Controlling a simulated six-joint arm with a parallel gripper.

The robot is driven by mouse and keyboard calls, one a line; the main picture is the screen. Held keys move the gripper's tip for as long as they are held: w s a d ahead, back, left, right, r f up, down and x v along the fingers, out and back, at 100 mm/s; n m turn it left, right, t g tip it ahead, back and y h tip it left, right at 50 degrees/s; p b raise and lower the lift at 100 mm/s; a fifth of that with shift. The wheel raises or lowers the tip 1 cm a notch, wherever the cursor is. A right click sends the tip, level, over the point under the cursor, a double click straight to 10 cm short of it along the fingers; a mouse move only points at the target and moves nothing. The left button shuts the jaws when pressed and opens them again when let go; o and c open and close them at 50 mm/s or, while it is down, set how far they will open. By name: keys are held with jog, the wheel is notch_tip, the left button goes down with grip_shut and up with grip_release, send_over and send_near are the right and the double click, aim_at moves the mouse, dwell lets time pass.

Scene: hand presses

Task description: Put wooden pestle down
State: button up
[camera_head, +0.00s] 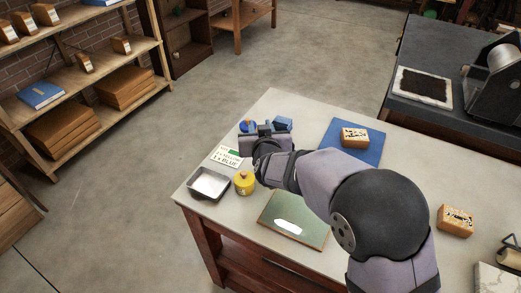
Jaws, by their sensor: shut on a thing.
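My gripper (265,130) is over the far left part of the pale table (281,105), at the end of my arm. It is shut on the wooden pestle, but the gripper hides the pestle from this camera. I cannot tell whether the pestle touches the table. A round blue container (246,127) shows just left of the gripper. A blue block-like thing (284,122) shows just right of it, partly hidden.
Near the gripper are a card with writing (226,157), a white-lined tray (209,183) and a yellow jar (244,183). A green board (272,215) lies in front. A carved block (355,137) rests on a blue mat (366,157). Another carved block (456,220) lies right.

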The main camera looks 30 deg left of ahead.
jog(key=shift+f, duration=3.25)
jog(key=shift+f, duration=0.15)
jog(key=o, duration=1.1)
jog(key=shift+r, duration=0.25)
jog(key=b+v, duration=0.1)
jog(key=v, duration=1.1)
jog(key=shift+f, duration=0.15)
